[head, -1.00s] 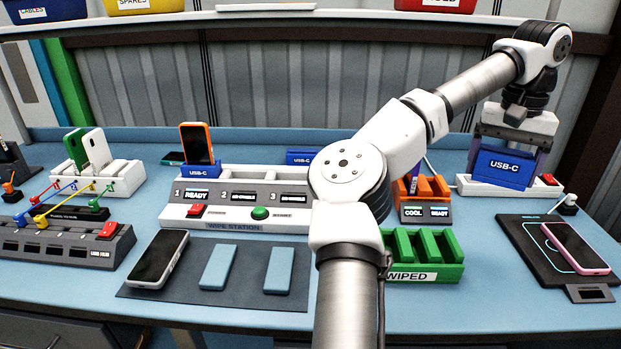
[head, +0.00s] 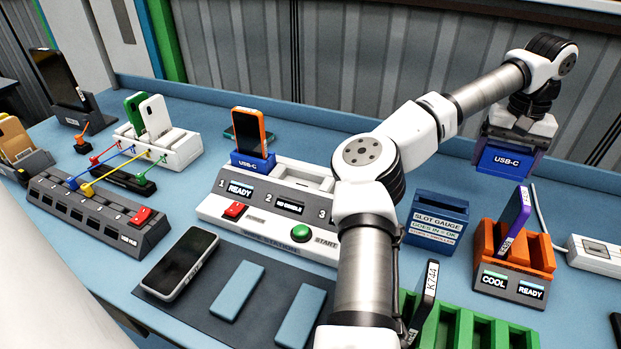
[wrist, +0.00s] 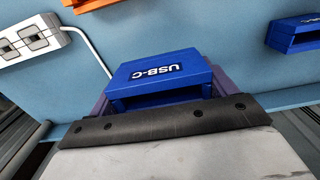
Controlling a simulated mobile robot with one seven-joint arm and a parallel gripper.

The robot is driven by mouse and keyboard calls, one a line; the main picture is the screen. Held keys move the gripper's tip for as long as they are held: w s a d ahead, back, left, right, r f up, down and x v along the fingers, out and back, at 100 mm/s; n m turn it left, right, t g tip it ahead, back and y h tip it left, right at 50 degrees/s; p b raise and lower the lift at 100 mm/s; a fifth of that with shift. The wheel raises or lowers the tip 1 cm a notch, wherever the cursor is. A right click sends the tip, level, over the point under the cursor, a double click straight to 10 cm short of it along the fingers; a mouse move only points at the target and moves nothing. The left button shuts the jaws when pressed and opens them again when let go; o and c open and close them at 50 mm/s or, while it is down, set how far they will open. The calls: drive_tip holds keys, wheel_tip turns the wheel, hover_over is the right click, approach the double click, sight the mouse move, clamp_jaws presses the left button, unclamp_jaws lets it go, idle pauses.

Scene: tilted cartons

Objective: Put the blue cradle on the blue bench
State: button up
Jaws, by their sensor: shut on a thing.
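My gripper (head: 514,145) is shut on a blue cradle (head: 505,161) lettered USB-C, at the far right back in the head view. The held cradle (wrist: 160,75) fills the middle of the wrist view, its lettering upside down, with the gripper's fingers along its sides. It appears to be above the back of the blue bench (head: 195,130); the exact gap cannot be told. Another blue cradle (head: 250,162) at the wipe station holds an orange phone.
A white power strip (head: 598,252) with a cable lies at the right. An orange rack (head: 515,258) holding a purple phone and a blue slot gauge box (head: 438,222) stand nearer. A green rack (head: 470,328) is at the front.

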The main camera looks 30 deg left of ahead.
sight(481, 208)
drive_tip(key=shift+w+f, duration=0.2)
drive_tip(key=shift+w, duration=0.05)
drive_tip(key=shift+s+f, duration=0.15)
drive_tip(key=shift+f, duration=0.2)
wheel_tip(481, 208, down, 9)
drive_tip(key=shift+f+p, duration=0.15)
drive_tip(key=shift+p, duration=0.95)
drive_tip(key=shift+f, duration=0.1)
drive_tip(key=o, duration=0.9)
wheel_tip(481, 208, up, 12)
drive_tip(key=b, duration=0.2)
drive_tip(key=shift+b, duration=0.3)
